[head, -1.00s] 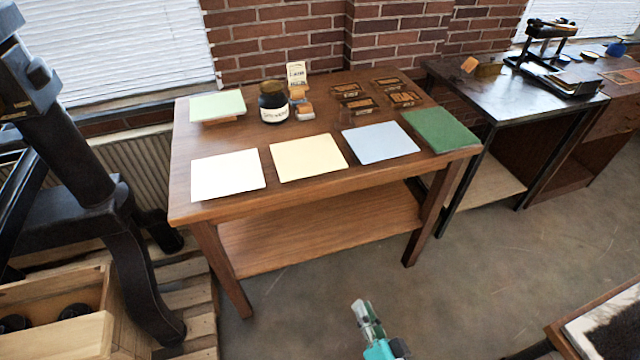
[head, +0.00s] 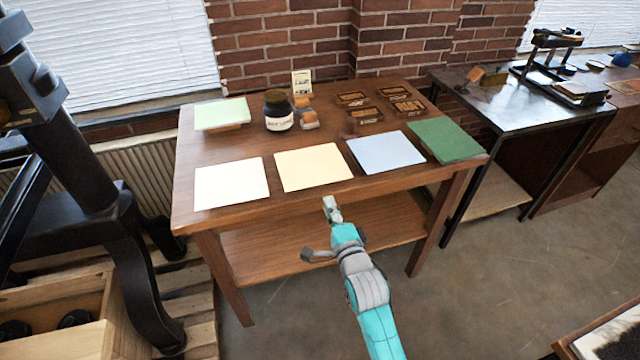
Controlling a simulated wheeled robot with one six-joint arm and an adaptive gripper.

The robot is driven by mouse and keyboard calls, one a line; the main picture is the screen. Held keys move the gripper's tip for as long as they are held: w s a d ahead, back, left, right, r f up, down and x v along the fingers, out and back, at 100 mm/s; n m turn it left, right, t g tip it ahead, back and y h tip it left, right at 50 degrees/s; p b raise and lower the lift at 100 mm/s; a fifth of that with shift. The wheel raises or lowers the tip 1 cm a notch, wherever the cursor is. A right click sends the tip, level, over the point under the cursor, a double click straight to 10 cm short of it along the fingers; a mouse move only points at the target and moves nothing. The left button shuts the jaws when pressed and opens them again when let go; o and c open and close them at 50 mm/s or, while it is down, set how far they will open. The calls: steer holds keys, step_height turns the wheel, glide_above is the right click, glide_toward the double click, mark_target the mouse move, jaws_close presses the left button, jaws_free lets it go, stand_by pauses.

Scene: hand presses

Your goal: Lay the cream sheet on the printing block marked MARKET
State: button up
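The cream sheet (head: 313,167) lies flat near the front edge of the wooden table, between a white sheet (head: 231,183) and a blue sheet (head: 385,152). Several dark printing blocks sit at the back right of the table, one of them here (head: 406,106); their lettering is too small to read, so I cannot tell which is marked MARKET. My gripper (head: 331,204) is just in front of the table's front edge, below the cream sheet in the picture and apart from it. Its fingers are too small to show whether they are open.
A pale green sheet (head: 221,114) on a block, a dark jar (head: 278,110) and a small card (head: 301,82) stand at the back. A green mat (head: 445,140) lies at the table's right end. A black press (head: 75,150) stands at the left. Bare tabletop lies behind the sheets.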

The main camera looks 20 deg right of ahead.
mark_target(320, 177)
steer(key=shift+w, duration=4.4)
jaws_close()
steer(key=shift+r, duration=1.55)
steer(key=shift+s, duration=0.1)
steer(key=s+r, duration=0.3)
steer(key=s, duration=0.4)
steer(key=shift+f, duration=0.1)
